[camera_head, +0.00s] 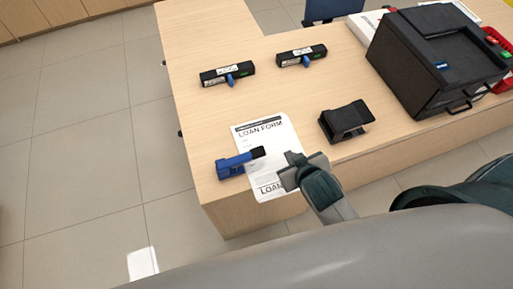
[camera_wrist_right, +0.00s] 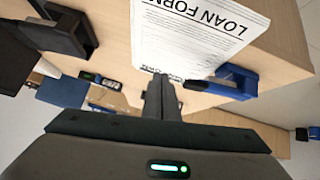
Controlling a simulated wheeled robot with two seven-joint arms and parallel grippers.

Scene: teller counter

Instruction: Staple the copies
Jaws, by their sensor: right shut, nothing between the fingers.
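White papers headed LOAN FORM (camera_head: 262,150) lie on the wooden counter near its front left corner. A second LOAN heading shows at their lower edge. In the right wrist view the papers (camera_wrist_right: 190,30) look like a stack. A blue stapler (camera_head: 232,166) with a dark end lies at their left edge, that end over the paper; it also shows in the right wrist view (camera_wrist_right: 232,84). My right gripper (camera_head: 290,172) is shut and empty at the papers' lower right edge, hiding part of them. Whether it touches them I cannot tell. My left gripper is not in view.
A black desk device (camera_head: 343,121) stands right of the papers. Two black bars with blue parts (camera_head: 225,74) (camera_head: 300,56) lie farther back. A large black printer-like box (camera_head: 425,55) and a red tray (camera_head: 500,45) fill the right. The counter's left middle is clear.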

